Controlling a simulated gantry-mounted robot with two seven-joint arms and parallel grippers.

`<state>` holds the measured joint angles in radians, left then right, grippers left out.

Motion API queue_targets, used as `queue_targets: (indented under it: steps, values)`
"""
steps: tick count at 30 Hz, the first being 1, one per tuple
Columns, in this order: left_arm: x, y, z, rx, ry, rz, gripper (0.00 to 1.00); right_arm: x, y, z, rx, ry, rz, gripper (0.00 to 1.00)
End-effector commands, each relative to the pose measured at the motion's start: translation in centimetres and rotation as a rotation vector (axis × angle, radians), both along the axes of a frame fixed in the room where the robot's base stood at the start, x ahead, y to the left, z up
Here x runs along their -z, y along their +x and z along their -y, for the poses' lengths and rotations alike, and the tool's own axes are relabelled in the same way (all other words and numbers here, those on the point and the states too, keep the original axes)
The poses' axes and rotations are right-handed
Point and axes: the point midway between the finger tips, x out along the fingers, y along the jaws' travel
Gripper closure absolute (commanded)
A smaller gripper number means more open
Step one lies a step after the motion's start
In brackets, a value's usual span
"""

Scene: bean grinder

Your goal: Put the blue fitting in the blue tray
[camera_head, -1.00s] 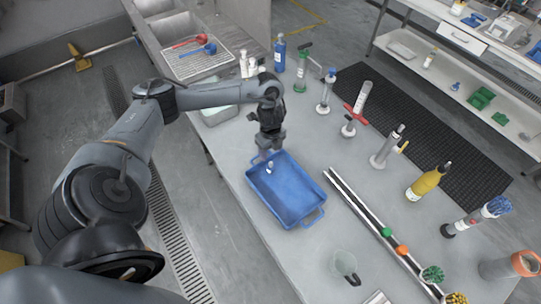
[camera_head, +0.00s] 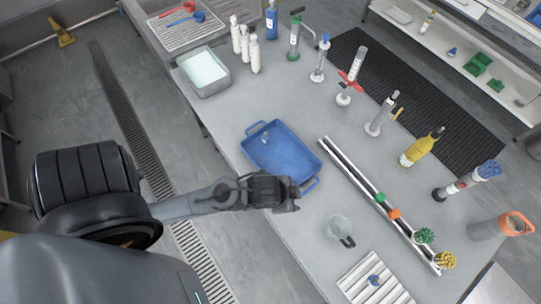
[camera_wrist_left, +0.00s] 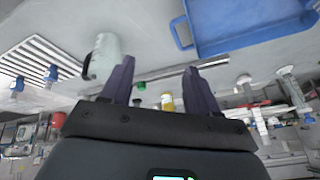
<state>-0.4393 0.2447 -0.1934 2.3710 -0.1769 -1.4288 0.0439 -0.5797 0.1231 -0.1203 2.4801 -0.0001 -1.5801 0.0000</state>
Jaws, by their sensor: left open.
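The blue tray (camera_head: 290,158) lies on the grey table, and its edge also shows in the left wrist view (camera_wrist_left: 235,45). A small pale-and-blue piece (camera_head: 265,137) stands inside its far left corner; its exact shape is too small to tell. A blue fitting (camera_head: 374,280) sits on a white slatted rack (camera_head: 362,290) at the table's near edge. The wrist view shows blue pieces (camera_wrist_left: 50,73) at the rack (camera_wrist_left: 38,58). My left gripper (camera_head: 294,196) is open and empty, by the tray's near side. My right gripper is not in view.
A clear beaker (camera_head: 340,229) stands between the tray and the rack. A long rail (camera_head: 350,175) with green and orange pieces runs right of the tray. Bottles and stands line the far side. A grey basin (camera_head: 205,75) stands at the upper left.

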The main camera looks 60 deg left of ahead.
Motion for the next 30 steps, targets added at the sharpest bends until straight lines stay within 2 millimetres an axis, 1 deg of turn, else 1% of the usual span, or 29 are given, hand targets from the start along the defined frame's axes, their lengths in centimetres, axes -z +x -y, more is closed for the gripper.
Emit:
queue_targets:
  steps: [1,3,6,8,18,22,26,29,30]
  values:
    - [-0.1,-1.7,-0.6,-0.078,-0.031,-0.046,0.4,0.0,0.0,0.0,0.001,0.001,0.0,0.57]
    - [-0.3,-3.5,-1.4,-0.158,-0.057,-0.097,0.4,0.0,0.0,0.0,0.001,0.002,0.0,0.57]
    - [-0.5,-5.0,-2.1,-0.229,-0.083,-0.142,0.4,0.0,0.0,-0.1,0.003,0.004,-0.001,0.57]
    - [-0.5,-5.6,-2.3,-0.251,-0.09,-0.158,0.4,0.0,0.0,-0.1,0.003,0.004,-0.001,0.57]
    - [-0.6,-5.7,-2.4,-0.26,-0.093,-0.164,0.4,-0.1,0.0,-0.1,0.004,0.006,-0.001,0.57]
    - [-1.3,-5.7,-2.3,-0.259,-0.092,-0.164,0.4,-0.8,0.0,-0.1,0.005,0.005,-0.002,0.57]
    - [-3.2,-5.7,-2.3,-0.259,-0.092,-0.163,0.4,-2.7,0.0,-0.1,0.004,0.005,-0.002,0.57]
    - [-5.5,-5.7,-2.3,-0.258,-0.092,-0.163,0.4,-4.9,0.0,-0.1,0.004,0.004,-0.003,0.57]
    - [-6.6,-5.7,-2.3,-0.258,-0.092,-0.163,0.4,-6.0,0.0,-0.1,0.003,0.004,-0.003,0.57]
